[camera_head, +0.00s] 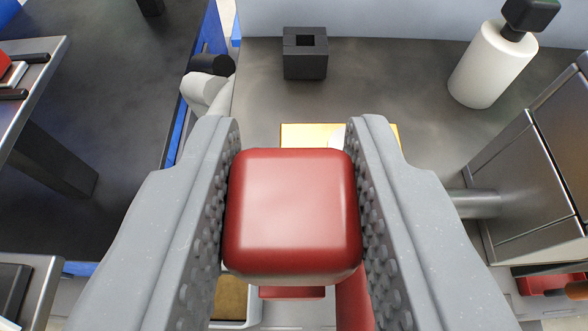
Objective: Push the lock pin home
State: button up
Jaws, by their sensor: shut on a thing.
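My gripper (297,135) fills the middle of the camera_head view, its two grey studded fingers on either side of a red rounded block (292,205). The fingers press on the block's left and right faces. More red parts show just below the block; I cannot tell whether they belong to it. No part is plainly recognisable as the lock pin; the red block may be its head, but any shaft is hidden. A black block with a square hole (305,66) stands on the grey surface beyond the fingertips.
A white bottle with a black cap (488,68) stands at the upper right. A grey metal cabinet (535,165) is close on the right. A yellowish panel (296,135) lies partly hidden behind the fingers. A blue-edged dark table (110,90) is at the left.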

jog(key=shift+f, duration=0.75)
dwell(0.7)
jog(key=o, duration=1)
jog(key=shift+o, duration=0.2)
jog(key=v, duration=1.4)
jog(key=w+a+r+h, duration=0.1)
jog(key=a+r, duration=0.1)
jog(key=r, duration=1)
jog(key=w+a+r+h, duration=0.1)
jog(key=a+r+h, duration=0.1)
jog(key=r, duration=1)
jog(key=s+a+r+t+y, duration=0.1)
jog(key=s+a+r, duration=0.4)
jog(key=a+r, duration=0.3)
jog(key=s+a+r+t+y, duration=0.1)
jog(key=s+a+r, duration=0.5)
jog(key=r, duration=0.8)
jog(key=a, duration=0.2)
jog(key=shift+a+r+y+p, duration=0.2)
jog(key=shift+a+y+p, duration=0.1)
jog(key=shift+a+p, duration=0.1)
